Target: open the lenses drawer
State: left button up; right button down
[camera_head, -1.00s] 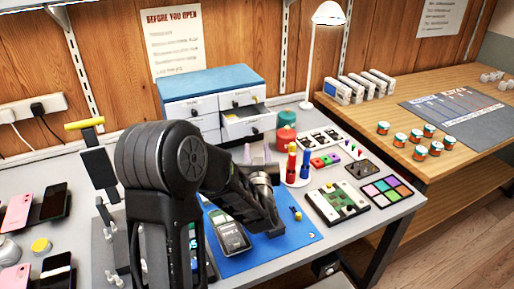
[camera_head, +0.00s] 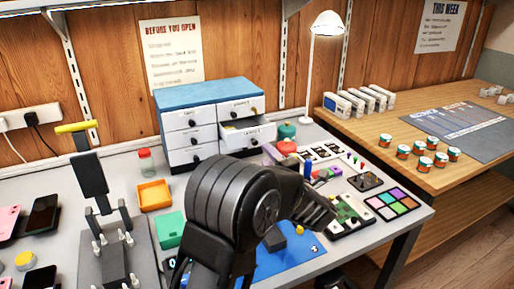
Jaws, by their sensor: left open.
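A small cabinet (camera_head: 190,98) with a blue top and two columns of white drawers stands at the back of the bench against the wall. Its right middle drawer (camera_head: 248,139) is pulled out, and contents show inside. The other drawers, such as the upper left drawer (camera_head: 190,117), look shut. The labels are too small to read, so I cannot tell which drawer is for lenses. My left gripper (camera_head: 318,212) is open, over the right part of the bench, in front and to the right of the cabinet and apart from it. My right gripper is not in view.
An orange tray (camera_head: 154,194), a red-lidded jar (camera_head: 146,161) and a green box (camera_head: 170,230) stand left of my arm. A blue mat (camera_head: 282,262), partly hidden by my arm, and a colour palette (camera_head: 393,204) lie right.

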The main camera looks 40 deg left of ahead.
aim_at(256, 144)
pick_arm(q)
jog(key=shift+a, duration=0.1)
jog(key=x, duration=0.7)
jog(key=shift+w+a, duration=0.25)
grip_shut()
dwell(0.3)
dwell(1.0)
